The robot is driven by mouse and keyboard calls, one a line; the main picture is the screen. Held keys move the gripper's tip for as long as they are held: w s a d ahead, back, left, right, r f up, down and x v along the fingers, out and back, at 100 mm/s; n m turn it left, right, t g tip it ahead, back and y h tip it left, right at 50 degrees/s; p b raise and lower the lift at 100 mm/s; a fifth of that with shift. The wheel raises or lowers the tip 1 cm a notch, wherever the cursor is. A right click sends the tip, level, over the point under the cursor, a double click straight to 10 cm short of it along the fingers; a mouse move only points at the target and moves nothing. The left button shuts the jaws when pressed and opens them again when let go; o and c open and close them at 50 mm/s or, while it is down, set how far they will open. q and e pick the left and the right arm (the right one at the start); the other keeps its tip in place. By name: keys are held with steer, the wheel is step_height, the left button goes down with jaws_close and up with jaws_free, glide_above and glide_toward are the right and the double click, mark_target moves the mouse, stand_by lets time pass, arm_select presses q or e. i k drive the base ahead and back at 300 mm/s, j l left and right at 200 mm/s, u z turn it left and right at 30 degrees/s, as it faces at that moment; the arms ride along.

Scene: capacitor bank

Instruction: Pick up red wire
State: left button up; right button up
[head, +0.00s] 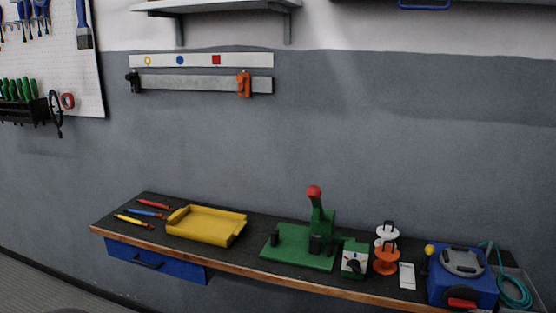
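The red wire (153,204) lies on the dark workbench (262,257) near its back left edge. It is a short, thin red piece with a darker right end. A blue wire (146,213) and a yellow wire (134,221) lie in front of it, roughly parallel and apart from it. Neither of my grippers shows in the head view.
A yellow tray (205,238) stands right of the wires. A green press (312,240) with a red knob, orange and white spools (386,258) and a blue machine (462,288) stand farther right. A blue drawer (155,262) is under the bench's left end. Tools hang on the wall pegboard (75,70).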

mark_target(138, 200)
steer(key=i+j+u, duration=0.15)
steer(key=i+u, duration=0.8)
